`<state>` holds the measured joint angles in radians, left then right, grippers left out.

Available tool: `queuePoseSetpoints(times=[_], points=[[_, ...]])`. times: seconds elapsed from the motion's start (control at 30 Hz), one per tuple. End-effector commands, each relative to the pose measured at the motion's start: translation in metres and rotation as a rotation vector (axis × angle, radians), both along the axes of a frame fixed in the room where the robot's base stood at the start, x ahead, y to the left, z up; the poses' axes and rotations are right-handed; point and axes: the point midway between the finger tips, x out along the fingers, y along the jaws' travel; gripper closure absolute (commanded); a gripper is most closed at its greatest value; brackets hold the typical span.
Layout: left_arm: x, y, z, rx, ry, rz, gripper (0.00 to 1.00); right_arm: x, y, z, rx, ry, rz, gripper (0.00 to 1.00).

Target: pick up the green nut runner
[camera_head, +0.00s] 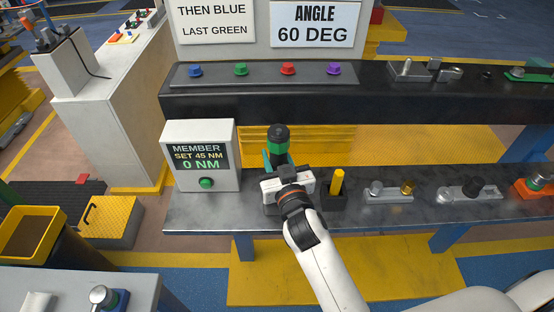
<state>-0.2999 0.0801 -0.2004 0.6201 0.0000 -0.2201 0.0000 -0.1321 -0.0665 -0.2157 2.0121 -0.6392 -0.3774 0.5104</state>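The green nut runner (278,138) stands upright at the front of the grey bench, with a black top and a green band. Its lower part is hidden behind my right gripper (278,160). My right arm comes in from the lower right. My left gripper is not in view.
A torque display box (201,180) reading 0 NM stands left of the tool. A yellow-handled tool (338,182) stands close on the right. Metal fixtures (388,191) sit further right. A black raised shelf (360,103) with coloured buttons runs behind.

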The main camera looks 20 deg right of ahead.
Motion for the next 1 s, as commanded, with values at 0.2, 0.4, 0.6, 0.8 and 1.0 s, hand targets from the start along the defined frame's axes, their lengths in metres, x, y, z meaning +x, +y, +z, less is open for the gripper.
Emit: queuePoseSetpoints(times=[0.2,0.4,0.6,0.8,1.0], points=[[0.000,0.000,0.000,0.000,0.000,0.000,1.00,0.001,0.000,0.022,0.000,-0.014,0.001,1.00],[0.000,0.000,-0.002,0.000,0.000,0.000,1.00,0.000,0.000,0.053,0.000,-0.016,0.001,1.00],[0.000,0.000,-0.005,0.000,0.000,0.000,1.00,0.000,0.000,0.091,0.002,-0.017,0.001,1.00],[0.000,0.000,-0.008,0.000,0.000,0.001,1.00,0.000,0.000,0.129,0.002,-0.016,0.001,1.00],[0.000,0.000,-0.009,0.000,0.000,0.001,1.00,0.000,0.000,0.160,0.003,-0.014,0.001,1.00]])
